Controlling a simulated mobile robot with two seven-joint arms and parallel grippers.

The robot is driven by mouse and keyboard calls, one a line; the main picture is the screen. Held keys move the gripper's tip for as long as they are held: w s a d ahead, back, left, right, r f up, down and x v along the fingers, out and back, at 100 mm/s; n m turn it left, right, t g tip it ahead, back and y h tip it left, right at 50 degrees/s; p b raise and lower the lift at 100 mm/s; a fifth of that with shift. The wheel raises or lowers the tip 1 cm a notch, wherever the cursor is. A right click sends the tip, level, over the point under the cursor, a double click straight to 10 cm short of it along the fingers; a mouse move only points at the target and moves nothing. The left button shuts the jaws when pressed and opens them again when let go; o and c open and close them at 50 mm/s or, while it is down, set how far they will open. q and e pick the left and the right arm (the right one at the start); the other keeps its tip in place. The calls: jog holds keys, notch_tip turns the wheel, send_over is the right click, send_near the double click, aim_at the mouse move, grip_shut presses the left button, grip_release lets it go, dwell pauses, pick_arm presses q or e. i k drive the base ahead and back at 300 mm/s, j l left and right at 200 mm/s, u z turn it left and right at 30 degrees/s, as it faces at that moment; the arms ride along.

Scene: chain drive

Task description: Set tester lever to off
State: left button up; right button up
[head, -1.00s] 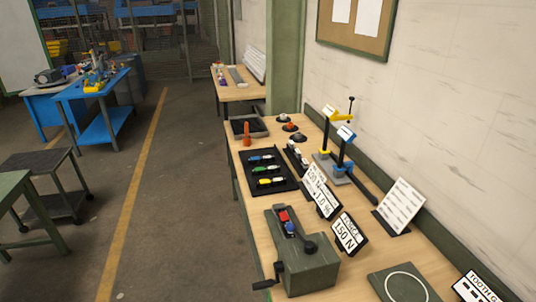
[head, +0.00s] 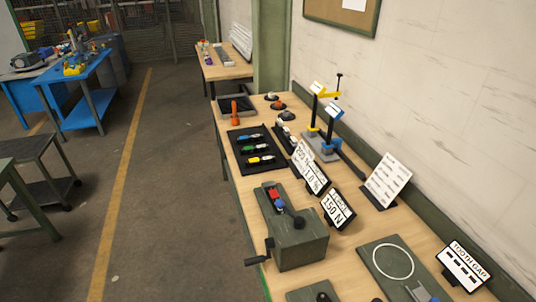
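No part labelled as the tester lever can be read in the head view. A green box (head: 302,246) with a black side crank (head: 257,253) stands on the near part of the bench. Farther back, a grey-based stand (head: 322,149) carries a yellow-topped post and a blue post, with a black bar (head: 349,164) reaching toward the right. I cannot tell which is the tester or how its lever is set. Neither gripper is in view.
The wooden bench (head: 229,159) runs along the right wall. It holds a black tray (head: 255,150) of coloured pieces, a "150 N" sign (head: 338,208), a white ring on a green plate (head: 393,262) and a "TOOTH GAP" sign (head: 464,265). The aisle floor (head: 165,200) is clear.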

aim_at(299, 220)
jog(key=i+j, duration=0.1)
jog(key=i, duration=0.45)
jog(key=i+j+z, duration=0.1)
jog(key=i, duration=0.45)
jog(key=i+j, duration=0.2)
jog(key=i, duration=0.35)
jog(key=l+z, duration=0.05)
